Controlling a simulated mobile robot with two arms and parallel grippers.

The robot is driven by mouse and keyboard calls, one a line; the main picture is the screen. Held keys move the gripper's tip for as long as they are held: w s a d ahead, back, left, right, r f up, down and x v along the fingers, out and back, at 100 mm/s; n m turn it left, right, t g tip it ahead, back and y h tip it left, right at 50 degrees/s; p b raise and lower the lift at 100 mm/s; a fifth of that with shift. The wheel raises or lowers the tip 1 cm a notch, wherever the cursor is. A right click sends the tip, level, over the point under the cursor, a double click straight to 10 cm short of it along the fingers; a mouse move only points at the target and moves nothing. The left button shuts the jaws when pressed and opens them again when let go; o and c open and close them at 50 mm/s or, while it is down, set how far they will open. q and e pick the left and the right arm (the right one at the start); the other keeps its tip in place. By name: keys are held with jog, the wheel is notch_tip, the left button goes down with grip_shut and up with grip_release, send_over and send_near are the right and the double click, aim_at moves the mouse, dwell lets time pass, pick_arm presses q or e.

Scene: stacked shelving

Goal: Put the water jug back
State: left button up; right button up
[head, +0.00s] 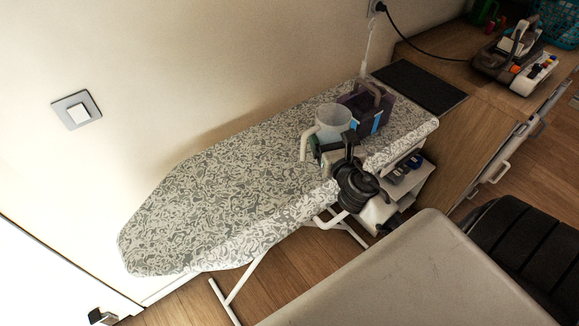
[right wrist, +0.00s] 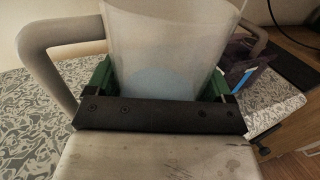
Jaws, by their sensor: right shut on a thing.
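The water jug (head: 333,120) is a pale, translucent vessel with a light handle on its left side. It is upright at the ironing board, just left of the dark purple iron (head: 372,112). My right gripper (head: 334,148) is shut on the jug, its green fingers on either side of the body. The right wrist view shows the jug (right wrist: 170,50) between the fingers (right wrist: 165,88), with a bluish patch inside. I cannot tell whether its base touches the board. The jug's lower part is hidden by my gripper. My left gripper is not in view.
The patterned ironing board (head: 210,205) is clear to the left. A wooden counter (head: 440,70) with a black mat (head: 420,87) and a sewing-machine-like device (head: 515,62) stands at the right. A small shelf (head: 400,190) with items sits under the board's right end.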

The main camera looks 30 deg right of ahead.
jog(key=w+a+f, duration=0.2)
jog(key=a, duration=0.1)
jog(key=shift+w+f, duration=0.2)
jog(key=shift+w, duration=0.2)
jog(key=w+a+f, duration=0.1)
jog(key=w+a, duration=0.1)
jog(key=a+f+b, duration=0.1)
jog(key=a, duration=0.1)
jog(key=shift+w+f, duration=0.3)
jog(key=shift+w, duration=0.1)
notch_tip(320, 180, down, 3)
jog(key=shift+d+f+b, duration=0.1)
jog(key=shift+f+b, duration=0.1)
jog(key=shift+b, duration=0.9)
jog(key=shift+f, duration=0.3)
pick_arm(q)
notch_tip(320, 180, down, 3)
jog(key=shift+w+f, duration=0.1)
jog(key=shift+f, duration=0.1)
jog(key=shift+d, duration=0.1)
